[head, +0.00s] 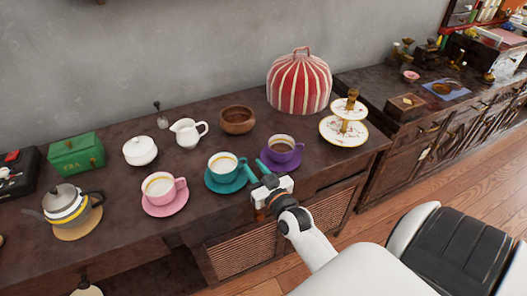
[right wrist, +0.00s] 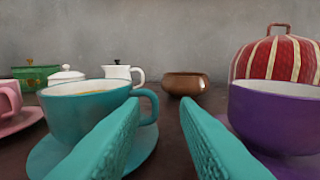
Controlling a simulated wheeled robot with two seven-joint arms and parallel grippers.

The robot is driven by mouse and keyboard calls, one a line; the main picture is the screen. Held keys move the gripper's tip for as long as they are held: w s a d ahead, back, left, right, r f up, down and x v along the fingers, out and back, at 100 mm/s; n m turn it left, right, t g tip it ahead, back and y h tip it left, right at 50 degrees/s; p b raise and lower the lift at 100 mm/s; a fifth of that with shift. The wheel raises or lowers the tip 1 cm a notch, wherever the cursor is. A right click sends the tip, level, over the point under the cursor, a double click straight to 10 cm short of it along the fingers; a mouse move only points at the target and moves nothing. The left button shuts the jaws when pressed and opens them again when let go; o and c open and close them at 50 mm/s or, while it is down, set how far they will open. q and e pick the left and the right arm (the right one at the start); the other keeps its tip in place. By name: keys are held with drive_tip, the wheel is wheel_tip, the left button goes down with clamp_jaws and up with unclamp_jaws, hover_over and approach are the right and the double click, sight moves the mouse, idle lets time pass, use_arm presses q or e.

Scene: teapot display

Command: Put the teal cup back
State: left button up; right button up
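The teal cup (head: 222,163) stands upright on its teal saucer (head: 222,184), with a pale drink or foam inside. In the right wrist view the teal cup (right wrist: 82,112) is at the left, its handle beside my left-hand fingertip; I cannot tell whether they touch. The teal saucer (right wrist: 140,152) shows under it. My right gripper (head: 257,169) reaches in from the front, between the teal cup and the purple cup. Its teal fingers (right wrist: 165,105) are apart with nothing between them. My left gripper is not in view.
The purple cup (head: 281,146) stands close to the right of my gripper. The pink cup (head: 159,184) is left of the teal cup. Behind are a white jug (head: 187,134), a wooden bowl (head: 237,121) and a red striped tea cosy (head: 300,82). A tiered stand (head: 344,130) is at the right.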

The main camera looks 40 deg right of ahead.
drive_tip(key=s, duration=0.5)
drive_tip(key=shift+a, duration=0.4)
